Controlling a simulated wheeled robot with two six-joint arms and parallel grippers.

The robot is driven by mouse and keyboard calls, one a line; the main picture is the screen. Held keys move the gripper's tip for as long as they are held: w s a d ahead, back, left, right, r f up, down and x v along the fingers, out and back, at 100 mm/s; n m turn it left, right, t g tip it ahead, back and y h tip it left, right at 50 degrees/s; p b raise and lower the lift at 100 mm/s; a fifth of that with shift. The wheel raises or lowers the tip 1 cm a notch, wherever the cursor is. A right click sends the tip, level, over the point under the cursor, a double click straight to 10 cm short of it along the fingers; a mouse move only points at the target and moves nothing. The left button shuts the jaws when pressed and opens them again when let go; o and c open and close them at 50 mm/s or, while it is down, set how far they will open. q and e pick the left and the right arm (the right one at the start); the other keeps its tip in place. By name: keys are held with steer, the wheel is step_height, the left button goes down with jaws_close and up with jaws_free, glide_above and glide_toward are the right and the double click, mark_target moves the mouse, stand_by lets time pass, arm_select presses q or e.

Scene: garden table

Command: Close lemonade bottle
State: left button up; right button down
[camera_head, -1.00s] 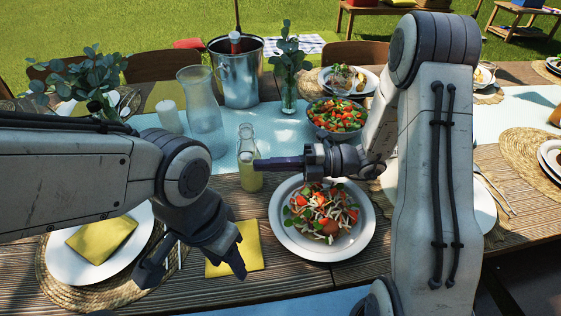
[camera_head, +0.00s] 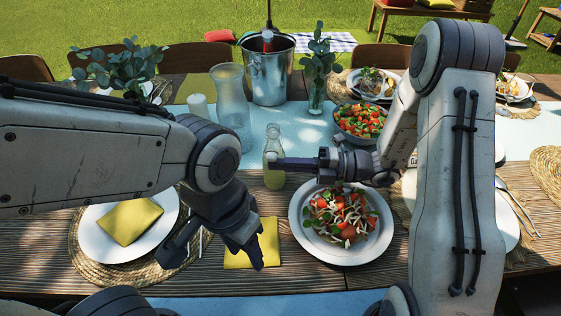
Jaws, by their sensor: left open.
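The lemonade bottle (camera_head: 274,179), clear glass with pale yellow liquid, stands upright on the table left of the salad plate. My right gripper (camera_head: 288,162) reaches in from the right at the height of the bottle's middle, its dark fingers pointing left. The fingers are seen edge-on, so their gap is hidden. A small pale spot shows at their tips, against the bottle; I cannot tell whether it is a stopper or whether the fingers touch the glass. My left gripper (camera_head: 212,258) is open and empty, pointing down near the yellow napkin (camera_head: 262,252), well below the bottle.
A salad plate (camera_head: 300,236) lies right of the bottle, with a salad bowl (camera_head: 350,137) behind. A glass carafe (camera_head: 230,105), a white candle (camera_head: 198,107) and a metal bucket (camera_head: 268,80) stand behind the bottle. A plate (camera_head: 95,240) with a napkin lies left.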

mark_target(276, 159)
steer(key=shift+r+p, duration=0.2)
steer(key=shift+p, duration=0.1)
steer(key=shift+r, duration=0.1)
steer(key=shift+s+r+p, duration=0.35)
steer(key=shift+r+p, duration=0.1)
steer(key=shift+p, duration=0.5)
steer(key=shift+r, duration=0.1)
steer(key=shift+s+r+p, duration=0.3)
steer(key=shift+r+p, duration=0.2)
steer(key=shift+p, duration=0.4)
steer(key=shift+r, duration=0.1)
